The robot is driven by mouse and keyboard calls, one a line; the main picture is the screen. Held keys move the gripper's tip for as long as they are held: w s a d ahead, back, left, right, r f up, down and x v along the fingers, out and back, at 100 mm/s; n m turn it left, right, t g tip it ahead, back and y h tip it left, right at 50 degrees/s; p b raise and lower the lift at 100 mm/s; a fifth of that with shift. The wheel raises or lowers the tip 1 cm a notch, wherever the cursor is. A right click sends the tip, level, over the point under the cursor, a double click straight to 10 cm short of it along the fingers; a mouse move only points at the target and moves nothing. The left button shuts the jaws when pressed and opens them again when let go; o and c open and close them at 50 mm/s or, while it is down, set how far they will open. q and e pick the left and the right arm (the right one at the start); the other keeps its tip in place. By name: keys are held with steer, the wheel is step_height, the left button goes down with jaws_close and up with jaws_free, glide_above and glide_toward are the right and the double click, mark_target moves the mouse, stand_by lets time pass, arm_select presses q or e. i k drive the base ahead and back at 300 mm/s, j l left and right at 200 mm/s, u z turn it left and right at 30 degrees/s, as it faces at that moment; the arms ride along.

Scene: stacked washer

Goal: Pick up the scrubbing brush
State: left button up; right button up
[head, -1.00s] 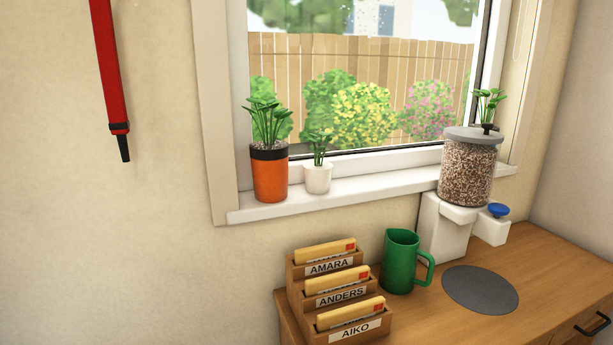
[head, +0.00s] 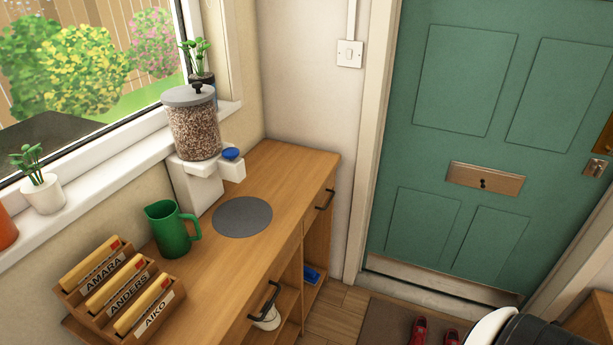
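A small blue object (head: 312,273) sits on a shelf inside the open part of the wooden cabinet, near its far end. It is partly hidden by the cabinet frame, and I cannot tell if it is the scrubbing brush. No other brush shows clearly. Neither of my grippers is in the head view.
The wooden counter (head: 290,165) holds a green jug (head: 172,230), a grey round mat (head: 243,217), letter racks (head: 123,290) and a grain dispenser (head: 193,130). A white container (head: 266,318) stands lower in the cabinet. A green door (head: 465,150) and doormat (head: 385,325) are at right.

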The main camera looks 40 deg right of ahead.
mark_target(310, 276)
steer(key=z, duration=1.25)
